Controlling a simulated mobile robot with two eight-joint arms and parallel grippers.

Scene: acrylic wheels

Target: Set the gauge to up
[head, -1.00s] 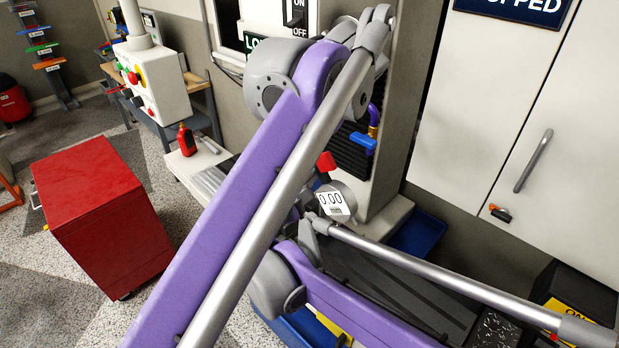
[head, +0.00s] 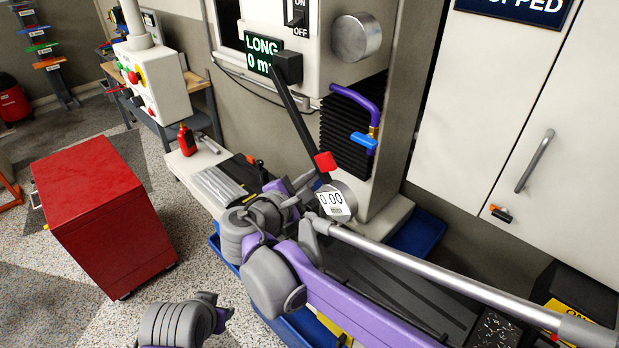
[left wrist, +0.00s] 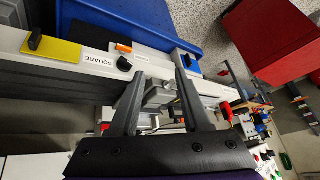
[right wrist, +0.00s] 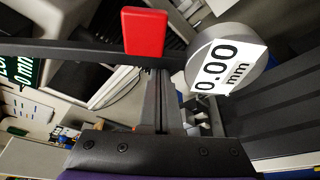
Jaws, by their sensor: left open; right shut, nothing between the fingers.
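A dark bar with a red tip (head: 325,162), which I take to be the gauge, hangs from a black block (head: 287,68) on the machine. It slants down to the right in the head view. The red tip is close in the right wrist view (right wrist: 145,32). Beside it is a round dial (head: 337,203) reading 0.00 mm. My right gripper (right wrist: 160,75) is shut and empty, its fingers just below the red tip in that view; I cannot tell whether they touch.
A green display (head: 262,52) reads LONG 0 mm. A blue handle (head: 363,140) and black bellows (head: 345,125) are right of the bar. A red cabinet (head: 100,215) stands at left on open floor. White cupboards (head: 500,120) close off the right.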

